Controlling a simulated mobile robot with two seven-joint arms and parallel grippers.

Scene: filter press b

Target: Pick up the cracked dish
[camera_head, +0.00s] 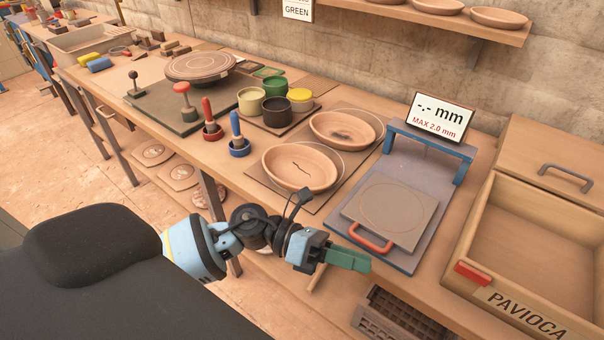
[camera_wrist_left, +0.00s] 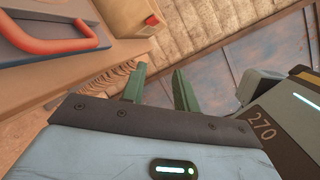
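The cracked dish (camera_head: 300,168) is a terracotta bowl with a dark jagged crack line across its inside. It sits upright on the nearer circle of a flat brown mat (camera_head: 258,168) on the bench. A second terracotta dish (camera_head: 342,128) with a dark smudge sits behind it on the same mat. My left gripper (camera_head: 352,260) is in front of the bench edge, below and right of the cracked dish and apart from it. In the left wrist view its two green fingers (camera_wrist_left: 159,82) stand apart with nothing between them. My right gripper is in neither view.
Right of the mat stands a gauge with a red-handled plate (camera_head: 390,212) and a "MAX 2.0 mm" sign (camera_head: 440,118). Further right is an open wooden drawer box (camera_head: 520,300). Red (camera_head: 210,122) and blue (camera_head: 238,135) handled tools stand left of the cracked dish.

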